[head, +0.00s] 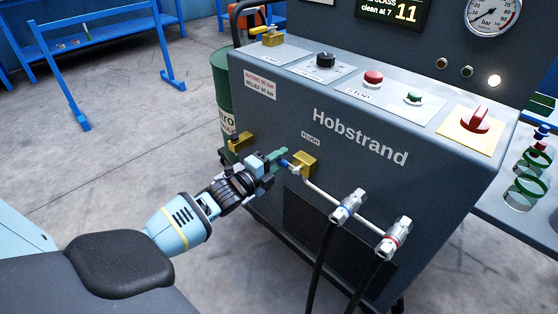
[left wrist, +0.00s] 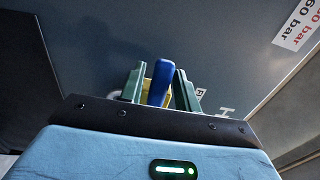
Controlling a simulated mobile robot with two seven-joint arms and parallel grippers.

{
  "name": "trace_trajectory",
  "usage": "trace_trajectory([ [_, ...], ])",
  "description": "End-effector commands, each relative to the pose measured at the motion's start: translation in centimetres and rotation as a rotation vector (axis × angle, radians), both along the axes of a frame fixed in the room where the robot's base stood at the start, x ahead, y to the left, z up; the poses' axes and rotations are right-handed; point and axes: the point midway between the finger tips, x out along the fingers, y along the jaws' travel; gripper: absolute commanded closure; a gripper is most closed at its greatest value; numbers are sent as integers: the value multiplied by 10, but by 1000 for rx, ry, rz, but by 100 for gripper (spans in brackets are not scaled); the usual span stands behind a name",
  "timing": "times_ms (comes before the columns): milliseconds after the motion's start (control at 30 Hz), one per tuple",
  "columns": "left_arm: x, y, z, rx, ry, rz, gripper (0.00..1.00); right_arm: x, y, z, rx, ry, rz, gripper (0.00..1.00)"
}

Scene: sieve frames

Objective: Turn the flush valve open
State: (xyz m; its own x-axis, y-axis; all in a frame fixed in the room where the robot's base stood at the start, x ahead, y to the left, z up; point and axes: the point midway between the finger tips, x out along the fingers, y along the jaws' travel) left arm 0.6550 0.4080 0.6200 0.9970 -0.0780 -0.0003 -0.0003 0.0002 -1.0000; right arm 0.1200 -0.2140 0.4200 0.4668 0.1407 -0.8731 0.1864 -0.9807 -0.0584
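The flush valve (head: 305,162) is a brass-yellow block on the machine's front panel, below the word FLUSH. Its blue handle (head: 285,163) points left, toward my left gripper (head: 273,161). The gripper's green fingers are at the handle's end. In the left wrist view, the blue handle (left wrist: 160,82) stands slightly tilted between the two fingers (left wrist: 159,92). Narrow gaps with yellow behind show beside the handle, so the fingers look open around it. Part of the valve body is hidden behind the handle in that view. My right gripper is not in view.
A pale pipe runs from the valve to two metal hose fittings (head: 348,205) with black hoses. Another brass valve (head: 240,142) sits to the left, close to my wrist. A green drum (head: 222,90) stands behind the machine (head: 400,185). The floor at left is open.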

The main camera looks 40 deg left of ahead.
Motion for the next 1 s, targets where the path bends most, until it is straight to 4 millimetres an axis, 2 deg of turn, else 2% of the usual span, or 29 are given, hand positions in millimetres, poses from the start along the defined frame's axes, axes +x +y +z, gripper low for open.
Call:
trace_trajectory([
  [33,0,0,0,0,0,0,74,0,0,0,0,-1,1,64],
  [233,0,0,0,0,0,0,100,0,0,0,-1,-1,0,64],
  [667,0,0,-1,-25,1,-1,100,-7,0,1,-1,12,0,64],
  [1000,0,-2,-13,-218,17,-1,100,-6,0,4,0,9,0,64],
])
